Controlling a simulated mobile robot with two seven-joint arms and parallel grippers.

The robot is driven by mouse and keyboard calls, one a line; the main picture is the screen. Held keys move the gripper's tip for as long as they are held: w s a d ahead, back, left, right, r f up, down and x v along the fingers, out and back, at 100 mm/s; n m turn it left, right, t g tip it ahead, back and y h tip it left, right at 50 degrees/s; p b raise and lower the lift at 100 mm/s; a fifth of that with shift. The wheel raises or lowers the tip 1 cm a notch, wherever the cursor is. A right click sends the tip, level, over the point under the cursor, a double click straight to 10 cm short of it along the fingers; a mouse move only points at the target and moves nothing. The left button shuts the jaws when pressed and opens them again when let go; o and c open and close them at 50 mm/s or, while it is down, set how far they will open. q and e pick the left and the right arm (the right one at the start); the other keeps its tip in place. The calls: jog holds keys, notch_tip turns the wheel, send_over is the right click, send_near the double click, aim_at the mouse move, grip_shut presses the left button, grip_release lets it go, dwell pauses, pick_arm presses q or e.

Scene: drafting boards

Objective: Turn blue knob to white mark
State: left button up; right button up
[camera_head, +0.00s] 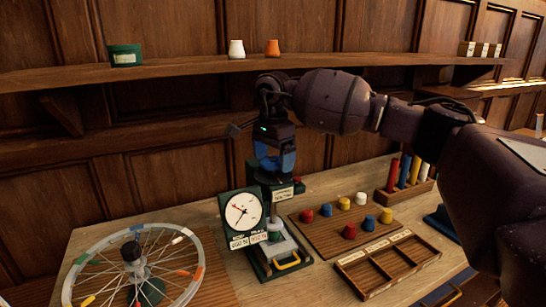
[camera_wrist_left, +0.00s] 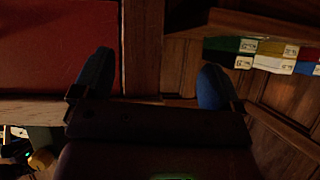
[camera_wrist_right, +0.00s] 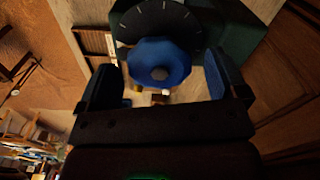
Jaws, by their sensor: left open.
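The blue knob (camera_wrist_right: 158,64) is faceted with a grey centre and sits on a dark dial (camera_wrist_right: 160,18) with several white tick marks, seen in the right wrist view. I cannot tell which tick is the white mark or where the knob points. My right gripper (camera_head: 274,168) is above the dark green device with the white gauge (camera_head: 243,211) in the head view. In its wrist view, its blue fingers are apart on either side of the knob, with gaps showing. My left gripper (camera_wrist_left: 154,76) is open and empty in its wrist view, and out of the head view.
A spoked wheel (camera_head: 105,270) lies at the left of the wooden table. A peg board (camera_head: 330,232) with coloured knobs and a divided tray (camera_head: 395,280) are at right. A shelf (camera_head: 190,68) with small pots runs along the wall behind.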

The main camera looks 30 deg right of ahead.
aim_at(273, 160)
jog(key=shift+r, duration=0.2)
notch_tip(273, 160, up, 10)
jog(key=shift+r, duration=0.2)
dwell(0.3)
dwell(0.5)
